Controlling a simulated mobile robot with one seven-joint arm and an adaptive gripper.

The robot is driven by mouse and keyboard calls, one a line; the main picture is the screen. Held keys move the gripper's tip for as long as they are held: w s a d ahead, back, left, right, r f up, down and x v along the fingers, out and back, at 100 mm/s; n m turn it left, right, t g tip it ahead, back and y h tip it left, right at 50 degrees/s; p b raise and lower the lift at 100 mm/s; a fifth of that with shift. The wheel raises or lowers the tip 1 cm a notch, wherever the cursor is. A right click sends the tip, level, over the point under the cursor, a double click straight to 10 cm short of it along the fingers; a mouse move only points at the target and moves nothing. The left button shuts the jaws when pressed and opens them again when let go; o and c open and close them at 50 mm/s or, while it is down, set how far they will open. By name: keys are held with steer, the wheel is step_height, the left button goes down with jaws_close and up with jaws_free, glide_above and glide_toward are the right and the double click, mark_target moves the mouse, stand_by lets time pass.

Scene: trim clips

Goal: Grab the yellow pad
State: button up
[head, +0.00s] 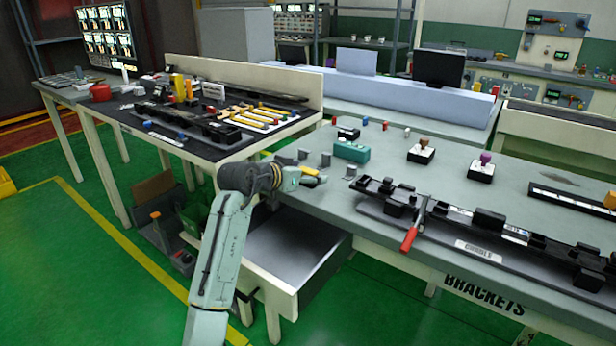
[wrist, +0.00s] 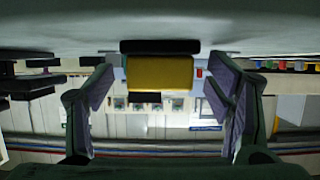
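The yellow pad (wrist: 160,73) is a yellow block with black parts along its edges, in the middle of the wrist view, which looks upside down with the table surface along the top. My gripper (wrist: 163,97) is open, one finger on each side of the pad, with clear gaps to both. How far the pad is beyond the fingertips I cannot tell. In the head view my gripper (head: 312,180) is low at the left end of the right-hand table, beside a small yellow patch (head: 308,171) that looks like the pad, partly hidden by my wrist.
Grey clips (head: 326,160) and a teal block (head: 351,151) stand close by on the table (head: 400,165). A long black fixture with a red handle (head: 410,238) lies to the right. Stamp-like items (head: 421,152) stand behind. A second table (head: 205,150) with tools stands left.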

steer(key=c, duration=1.3)
steer(key=shift+r, duration=0.1)
